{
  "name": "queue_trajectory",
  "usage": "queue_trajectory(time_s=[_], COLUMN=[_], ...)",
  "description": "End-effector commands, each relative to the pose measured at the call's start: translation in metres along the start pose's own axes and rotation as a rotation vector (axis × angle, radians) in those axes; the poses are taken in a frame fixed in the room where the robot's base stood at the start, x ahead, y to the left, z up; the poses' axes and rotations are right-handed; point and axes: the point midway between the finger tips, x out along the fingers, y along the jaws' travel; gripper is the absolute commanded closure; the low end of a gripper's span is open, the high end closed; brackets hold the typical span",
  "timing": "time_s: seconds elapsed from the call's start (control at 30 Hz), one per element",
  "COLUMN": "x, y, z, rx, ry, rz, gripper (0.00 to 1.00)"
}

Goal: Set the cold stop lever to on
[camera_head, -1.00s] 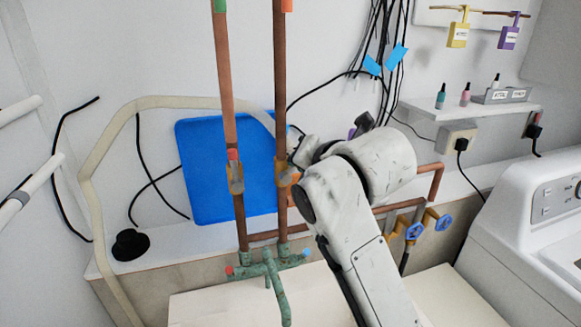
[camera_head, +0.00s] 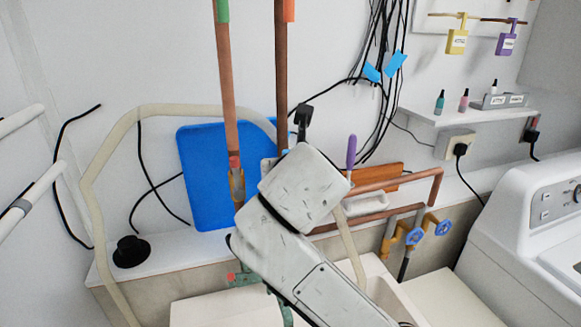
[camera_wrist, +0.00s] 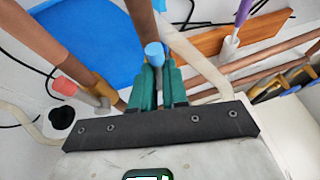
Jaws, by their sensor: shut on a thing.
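The blue-tipped stop lever (camera_wrist: 155,54) stands between the green fingers of my gripper (camera_wrist: 159,82) in the wrist view. The gripper is shut on it. It belongs to the right copper pipe (camera_head: 281,75), which has an orange mark at its top. In the head view my arm hides this lever, its valve and my gripper's fingers. The left copper pipe (camera_head: 227,95) has a green mark at its top and a brass valve with a red-tipped lever (camera_head: 234,162). This red-tipped lever (camera_wrist: 65,86) also shows in the wrist view, left of my gripper and apart from it.
A blue board (camera_head: 205,175) leans on the wall behind the pipes. The green tap (camera_head: 243,279) is mostly hidden below my arm. Blue-handled valves (camera_head: 415,236) and a white machine (camera_head: 530,235) stand at right. A purple-handled tool (camera_head: 351,152) is near the wall.

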Motion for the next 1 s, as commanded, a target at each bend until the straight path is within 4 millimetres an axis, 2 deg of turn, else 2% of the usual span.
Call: queue_trajectory(time_s=[0.47, 0.5, 0.73, 1.0], x=[0.0011, 0.0011, 0.0006, -0.0007], y=[0.0011, 0.0012, 0.0011, 0.0011], z=[-0.0028, -0.0028, -0.0016, -0.0008], rx=[-0.016, -0.016, -0.015, -0.013], ry=[0.003, 0.003, 0.0, -0.002], rz=[-0.007, -0.006, -0.006, -0.005], gripper=[1.0, 0.84, 0.62, 0.6])
